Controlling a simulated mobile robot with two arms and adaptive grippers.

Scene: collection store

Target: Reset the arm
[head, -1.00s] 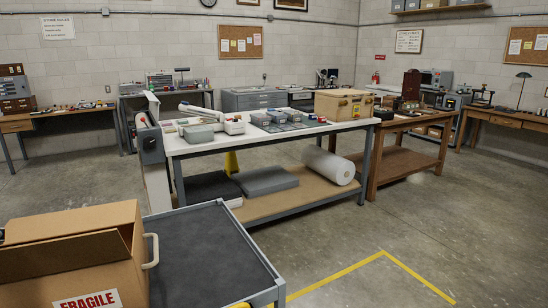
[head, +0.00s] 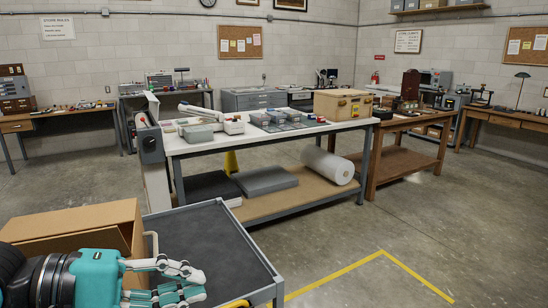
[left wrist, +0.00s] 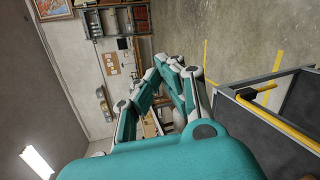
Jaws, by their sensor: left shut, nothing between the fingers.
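My left gripper (head: 203,284) comes in at the lower left of the head view, teal and grey with jointed fingers pointing right. It is shut and holds nothing. It is in front of the open cardboard box (head: 75,228) and over the near left part of the dark-topped cart (head: 214,245); I cannot tell how high it is above the cart. The left wrist view shows its fingers (left wrist: 180,65) drawn together, with the room turned sideways behind them. My right gripper is in neither view.
A white-topped workbench (head: 290,132) with grey boxes, a wooden case (head: 343,104) and a lower shelf stands ahead. The cart's black top looks bare. Concrete floor with a yellow line (head: 335,274) lies open at the right.

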